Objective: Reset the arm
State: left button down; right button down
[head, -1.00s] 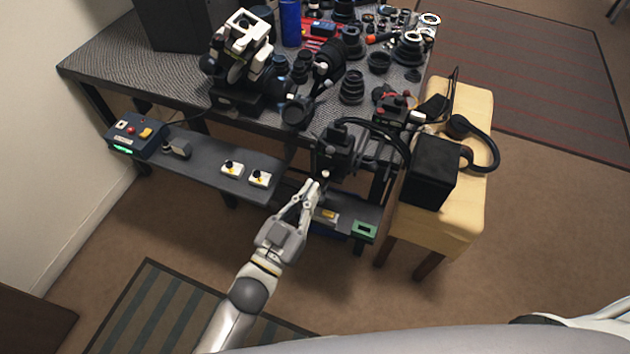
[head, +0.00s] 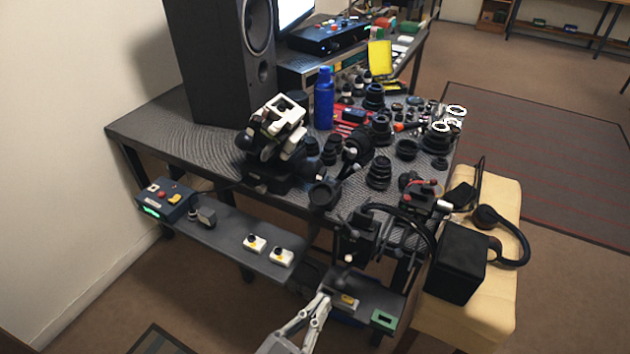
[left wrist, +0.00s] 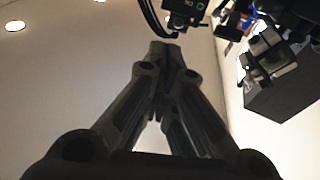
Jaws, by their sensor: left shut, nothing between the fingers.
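My left gripper (head: 323,300) is shut and empty at the bottom of the head view, by the front edge of the low shelf. It also shows shut in the left wrist view (left wrist: 165,50), pointing up the picture. A small white and black jointed arm (head: 278,135) stands on the table. A blue-grey control box (head: 165,203) with red and yellow buttons and a green light sits at the shelf's left end. A black mechanism (head: 355,240) with cables stands just beyond my gripper. I cannot tell contact there. My right gripper is out of view.
The dark table (head: 160,125) carries many lenses, a blue bottle (head: 324,100) and a large speaker (head: 215,70). The shelf (head: 225,235) holds two white switches (head: 268,250). A yellow stool (head: 500,200) with a black box (head: 456,262) and headphones stands right.

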pick_arm(q)
jog(key=s+a+f+n+g+y, duration=0.1)
jog(key=a+f+g+y, duration=0.2)
jog(key=f, duration=0.8)
jog(key=s+a+f+n+g+y, duration=0.15)
jog(key=a+f, duration=0.35)
jog(key=f, duration=0.5)
jog(key=s+a+f+n+g+y, duration=0.1)
jog(key=a+f+y, duration=0.3)
jog(key=f, duration=0.7)
jog(key=s+a+f+g+y, duration=0.1)
jog(key=s+a+f+g, duration=0.2)
jog(key=s+f, duration=0.3)
jog(key=s+a+f+n+g+y, duration=0.1)
jog(key=s+a+f+g, duration=0.2)
jog(key=s, duration=0.8)
jog(key=s+a+f+g+y, duration=0.2)
jog(key=s+a+f+g, duration=0.1)
jog(key=s+a+f, duration=0.4)
notch_tip(320, 180, down, 2)
jog(key=shift+s+f+n, duration=0.15)
jog(key=shift+s+n, duration=0.2)
jog(key=shift+s, duration=0.85)
